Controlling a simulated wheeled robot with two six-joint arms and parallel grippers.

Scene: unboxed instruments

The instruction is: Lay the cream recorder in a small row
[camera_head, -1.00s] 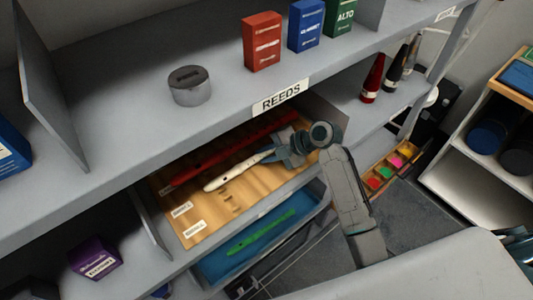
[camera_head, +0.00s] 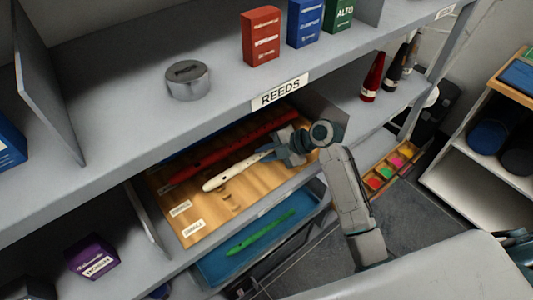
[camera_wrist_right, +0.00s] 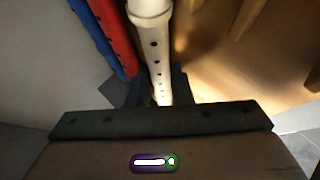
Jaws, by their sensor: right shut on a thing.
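The cream recorder (camera_head: 224,178) lies over the wooden rack (camera_head: 216,208) on the lower shelf, beside and in front of a red recorder (camera_head: 215,159). My right gripper (camera_head: 271,153) is shut on the cream recorder near its right end. In the right wrist view the cream recorder (camera_wrist_right: 154,42) runs between the gripper's fingers (camera_wrist_right: 157,88), with the red recorder (camera_wrist_right: 117,38) and a blue edge to its left. I cannot tell whether the cream recorder touches the rack. My left gripper is not in view.
The upper shelf with the REEDS label (camera_head: 280,92) overhangs the rack closely. A blue tray (camera_head: 222,264) with a green recorder (camera_head: 262,231) sits below. Dark red and black bottle-like pieces (camera_head: 373,78) stand to the right. A box of colored items (camera_head: 390,168) lies lower right.

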